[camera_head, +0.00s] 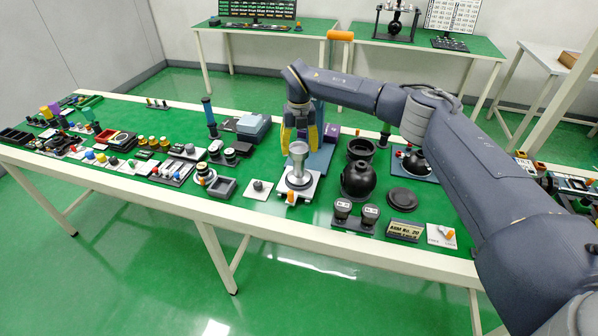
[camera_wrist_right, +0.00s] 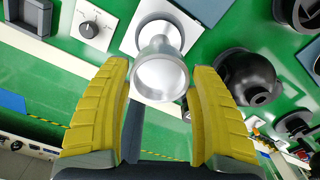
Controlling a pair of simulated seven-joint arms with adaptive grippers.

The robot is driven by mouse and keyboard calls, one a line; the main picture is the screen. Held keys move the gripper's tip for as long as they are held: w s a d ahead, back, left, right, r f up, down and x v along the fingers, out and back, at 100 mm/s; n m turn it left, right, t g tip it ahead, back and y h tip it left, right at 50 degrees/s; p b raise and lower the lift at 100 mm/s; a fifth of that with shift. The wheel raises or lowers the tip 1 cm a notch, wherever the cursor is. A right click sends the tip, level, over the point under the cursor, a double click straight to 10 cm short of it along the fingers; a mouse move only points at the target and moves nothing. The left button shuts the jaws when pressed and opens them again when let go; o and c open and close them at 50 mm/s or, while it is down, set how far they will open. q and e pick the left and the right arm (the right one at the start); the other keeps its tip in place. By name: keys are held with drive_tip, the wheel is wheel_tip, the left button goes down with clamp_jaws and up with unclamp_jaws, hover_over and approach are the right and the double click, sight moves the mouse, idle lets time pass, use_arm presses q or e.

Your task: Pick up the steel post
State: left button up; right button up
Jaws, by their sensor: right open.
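The steel post (camera_head: 298,162) is a silvery, shiny piece with a wide round top. It stands upright on a pale square base plate (camera_head: 310,194) near the middle of the green table. In the right wrist view the post (camera_wrist_right: 160,76) shows its round end towards the camera, just ahead of the gap between the fingers. My right gripper (camera_head: 298,140) has yellow fingers, is open and points down at the post, close above or behind it. In the wrist view the fingers (camera_wrist_right: 160,105) are apart on either side, with nothing clearly held. My left gripper is out of view.
A black ball-shaped housing (camera_head: 357,180) stands right of the post, with a black ring (camera_head: 361,149) behind it. A plate with a dark knob (camera_head: 259,187) lies left. Two dark cups (camera_head: 356,212) stand in front right. Several small parts crowd the table's left side.

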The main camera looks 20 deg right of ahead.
sight(299, 161)
drive_tip(key=shift+f, duration=2.9)
drive_tip(key=shift+c, duration=0.2)
clamp_jaws()
drive_tip(key=shift+r, duration=0.1)
